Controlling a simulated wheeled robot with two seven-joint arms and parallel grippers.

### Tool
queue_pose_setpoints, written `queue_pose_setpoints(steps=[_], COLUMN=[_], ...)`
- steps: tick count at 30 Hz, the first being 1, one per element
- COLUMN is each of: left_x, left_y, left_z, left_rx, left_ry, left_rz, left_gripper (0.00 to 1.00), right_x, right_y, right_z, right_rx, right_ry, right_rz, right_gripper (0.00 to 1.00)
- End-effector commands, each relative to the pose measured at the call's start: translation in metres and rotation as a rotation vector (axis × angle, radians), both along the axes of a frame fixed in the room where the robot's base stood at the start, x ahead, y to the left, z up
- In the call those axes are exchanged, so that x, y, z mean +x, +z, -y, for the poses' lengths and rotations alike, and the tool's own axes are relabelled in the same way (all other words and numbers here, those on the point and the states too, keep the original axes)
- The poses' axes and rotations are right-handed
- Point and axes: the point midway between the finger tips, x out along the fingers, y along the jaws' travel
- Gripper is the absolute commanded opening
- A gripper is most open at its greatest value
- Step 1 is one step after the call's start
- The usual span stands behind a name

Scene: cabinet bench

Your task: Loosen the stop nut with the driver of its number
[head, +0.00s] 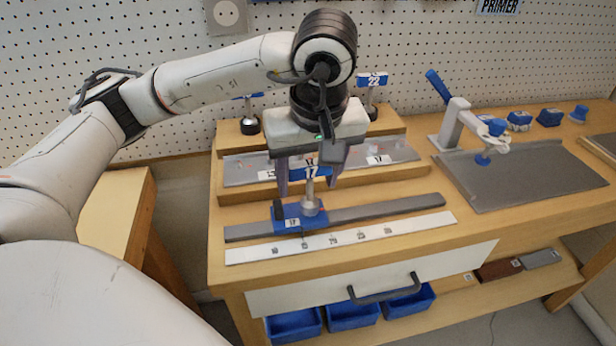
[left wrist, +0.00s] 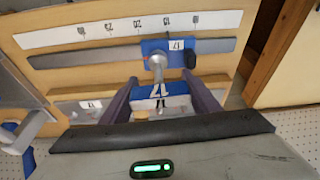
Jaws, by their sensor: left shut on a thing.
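My left gripper (head: 307,184) is shut on the blue handle of the driver marked 17 (head: 311,172). The driver also shows in the left wrist view (left wrist: 158,92), between the fingers. It stands about upright, shaft down over the blue stop (head: 290,219), which carries a 17 label and a dark knob. The shaft's lower end meets a round grey piece on the stop; I cannot tell whether this is the nut or the driver's socket. In the left wrist view the stop (left wrist: 170,46) sits on the grey rail (left wrist: 95,53). My right gripper is out of view.
A driver marked 22 (head: 372,81) and another driver (head: 249,112), number hidden, stand at the back. A white scale (head: 345,237) runs before the rail. A press with a blue lever (head: 437,86) and a grey mat (head: 530,175) lie right. A drawer handle (head: 385,290) juts out in front.

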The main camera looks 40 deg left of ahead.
Motion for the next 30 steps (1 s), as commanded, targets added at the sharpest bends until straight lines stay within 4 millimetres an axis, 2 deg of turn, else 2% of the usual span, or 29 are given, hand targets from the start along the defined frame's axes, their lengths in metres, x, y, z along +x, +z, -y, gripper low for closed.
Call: queue_pose_setpoints(steps=[30], left_x=[0.0], left_y=[0.043], left_z=[0.0], left_rx=[0.0], left_ry=[0.002], left_rz=[0.001], left_gripper=[0.26], right_x=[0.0], right_y=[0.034], right_z=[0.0], right_rx=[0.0], right_ry=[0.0], right_rz=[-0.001], right_gripper=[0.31])
